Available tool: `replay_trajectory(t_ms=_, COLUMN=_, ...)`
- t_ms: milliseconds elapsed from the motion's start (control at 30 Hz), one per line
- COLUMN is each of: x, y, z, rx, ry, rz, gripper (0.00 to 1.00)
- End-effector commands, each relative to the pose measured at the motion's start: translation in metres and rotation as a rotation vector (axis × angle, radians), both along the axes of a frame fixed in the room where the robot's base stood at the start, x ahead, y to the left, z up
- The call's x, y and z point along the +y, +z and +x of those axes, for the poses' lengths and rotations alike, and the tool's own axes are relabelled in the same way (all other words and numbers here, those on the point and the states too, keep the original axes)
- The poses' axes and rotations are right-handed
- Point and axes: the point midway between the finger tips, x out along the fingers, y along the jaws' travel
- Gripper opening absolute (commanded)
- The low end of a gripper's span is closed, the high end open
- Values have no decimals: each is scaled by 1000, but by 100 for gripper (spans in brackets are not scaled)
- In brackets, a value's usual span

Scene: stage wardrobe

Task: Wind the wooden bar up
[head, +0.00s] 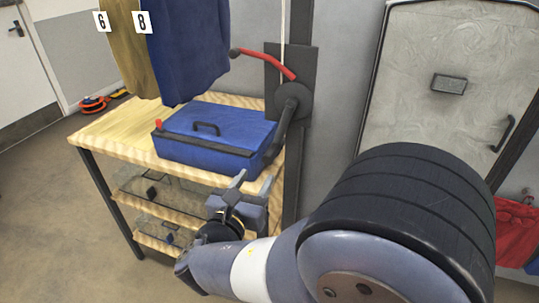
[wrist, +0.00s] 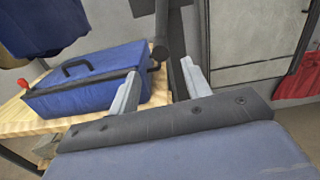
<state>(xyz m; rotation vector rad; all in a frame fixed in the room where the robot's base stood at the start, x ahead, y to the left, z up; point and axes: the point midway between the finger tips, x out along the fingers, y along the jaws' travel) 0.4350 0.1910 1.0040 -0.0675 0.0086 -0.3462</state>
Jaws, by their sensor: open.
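A dark winch (head: 292,98) is mounted on a post at the back, with a pale rope (head: 283,25) running up from it. A red lever (head: 268,62) with a dark knob reaches up and left from the winch. A dark crank arm (head: 281,130) hangs down from the hub, beside the blue box; it also shows in the wrist view (wrist: 161,28). My gripper (head: 254,180) is open and empty, below and in front of the crank. In the wrist view the crank's lower end lies beyond the gap between my fingers (wrist: 160,70). I cannot see the wooden bar.
A blue box (head: 205,155) stands on a wooden shelf table (head: 95,133), close left of the crank. Blue cloth (head: 188,50) and brown cloth (head: 128,50), with number tags, hang above. A framed panel (head: 440,120) stands right of the post. Floor at left is mostly clear.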

Motion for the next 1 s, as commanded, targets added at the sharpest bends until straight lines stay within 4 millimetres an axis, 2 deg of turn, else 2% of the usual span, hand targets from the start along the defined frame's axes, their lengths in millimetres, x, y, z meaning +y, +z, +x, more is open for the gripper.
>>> replay_trajectory(t_ms=300, x=-21, y=0, z=51, rx=2, ry=-6, rz=2, gripper=46)
replay_trajectory(t_ms=500, x=-29, y=0, z=75, rx=2, ry=-4, rz=2, gripper=46)
replay_trajectory(t_ms=700, x=-32, y=0, z=85, rx=2, ry=-3, rz=3, gripper=46)
replay_trajectory(t_ms=967, x=-32, y=-1, z=85, rx=2, ry=-2, rz=3, gripper=46)
replay_trajectory(t_ms=1000, x=-32, y=-1, z=85, rx=2, ry=-2, rz=3, gripper=43)
